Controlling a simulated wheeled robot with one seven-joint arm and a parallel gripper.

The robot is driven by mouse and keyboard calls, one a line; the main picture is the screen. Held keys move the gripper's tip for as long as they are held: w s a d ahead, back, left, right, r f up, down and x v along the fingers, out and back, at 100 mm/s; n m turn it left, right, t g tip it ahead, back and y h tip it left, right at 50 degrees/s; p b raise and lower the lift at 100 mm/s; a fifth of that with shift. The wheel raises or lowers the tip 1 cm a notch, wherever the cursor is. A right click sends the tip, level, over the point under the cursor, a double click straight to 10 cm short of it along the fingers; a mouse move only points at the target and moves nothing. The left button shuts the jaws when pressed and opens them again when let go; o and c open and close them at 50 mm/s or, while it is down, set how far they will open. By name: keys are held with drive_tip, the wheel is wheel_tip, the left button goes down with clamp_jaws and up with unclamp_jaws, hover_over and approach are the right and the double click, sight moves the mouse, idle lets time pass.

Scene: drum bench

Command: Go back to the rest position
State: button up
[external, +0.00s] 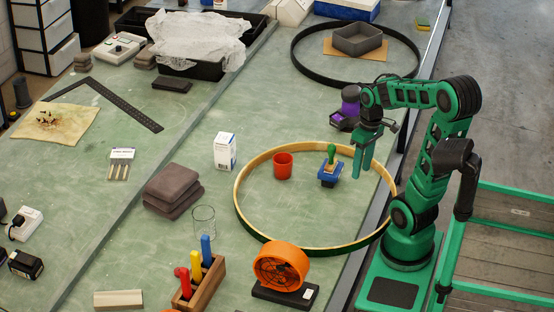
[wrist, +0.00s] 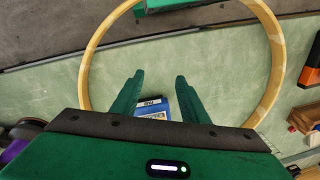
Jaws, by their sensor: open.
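My gripper (external: 363,160) is green, points down and hangs above the bench near the right side of a wooden drum hoop (external: 240,213). In the wrist view the two fingers of my gripper (wrist: 157,88) are spread apart with nothing between their tips. The hoop (wrist: 89,57) also shows there, around the fingers. The blue box (wrist: 152,106) shows partly behind the gripper body in the wrist view.
A red cup (external: 283,166) stands inside the hoop. An orange fan (external: 279,266) stands in front of the hoop. A purple and black object (external: 346,112) sits close behind my gripper. A black hoop (external: 300,62) with a grey tray (external: 358,41) lies farther back. The bench edge runs beside my arm.

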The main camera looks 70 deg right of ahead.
drive_tip(key=s+a+r+m+h, duration=0.1)
drive_tip(key=s+a+m, duration=0.1)
drive_tip(key=s+a, duration=0.1)
drive_tip(key=shift+s+a+m+g, duration=0.4)
drive_tip(key=shift+s, duration=0.5)
